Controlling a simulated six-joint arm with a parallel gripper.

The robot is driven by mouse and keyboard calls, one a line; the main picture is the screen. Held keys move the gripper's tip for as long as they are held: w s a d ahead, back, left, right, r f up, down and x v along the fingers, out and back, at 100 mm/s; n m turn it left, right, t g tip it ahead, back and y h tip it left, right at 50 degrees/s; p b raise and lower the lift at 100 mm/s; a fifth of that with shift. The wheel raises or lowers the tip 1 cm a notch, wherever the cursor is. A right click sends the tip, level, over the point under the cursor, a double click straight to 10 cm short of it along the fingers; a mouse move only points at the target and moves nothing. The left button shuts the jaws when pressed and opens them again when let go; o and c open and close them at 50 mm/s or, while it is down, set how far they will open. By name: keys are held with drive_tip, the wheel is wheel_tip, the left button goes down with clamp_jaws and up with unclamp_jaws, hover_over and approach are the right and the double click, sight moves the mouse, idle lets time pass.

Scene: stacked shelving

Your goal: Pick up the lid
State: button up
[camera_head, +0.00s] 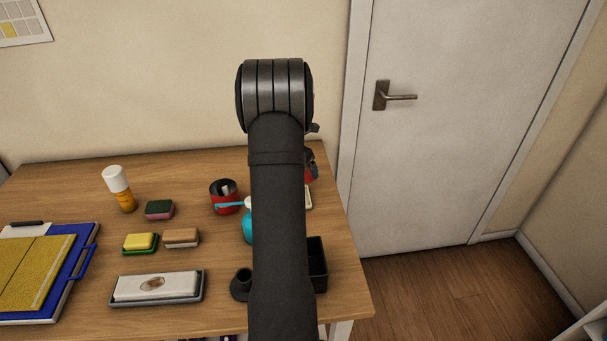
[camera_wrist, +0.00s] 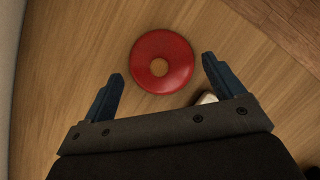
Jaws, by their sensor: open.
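The lid (camera_wrist: 163,80) is a round red disc with a tan centre, lying on the wooden table in the wrist view. My gripper (camera_wrist: 162,66) is open and empty, with its two blue-grey fingers apart. In the picture the fingertips lie on either side of the lid's lower part, and no contact shows. How far they are above it I cannot tell. In the head view my arm hides the gripper and I cannot make out the lid.
A red pot (camera_head: 218,208) stands left of my arm, with a blue bottle (camera_head: 248,228) nearby. A black box (camera_head: 318,264) is partly hidden by my arm.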

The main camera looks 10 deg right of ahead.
drive_tip(key=shift+w+d+f, duration=0.15)
drive_tip(key=shift+f, duration=0.4)
drive_tip(key=c, duration=1.2)
drive_tip(key=shift+c, duration=0.3)
drive_tip(key=shift+f, duration=0.15)
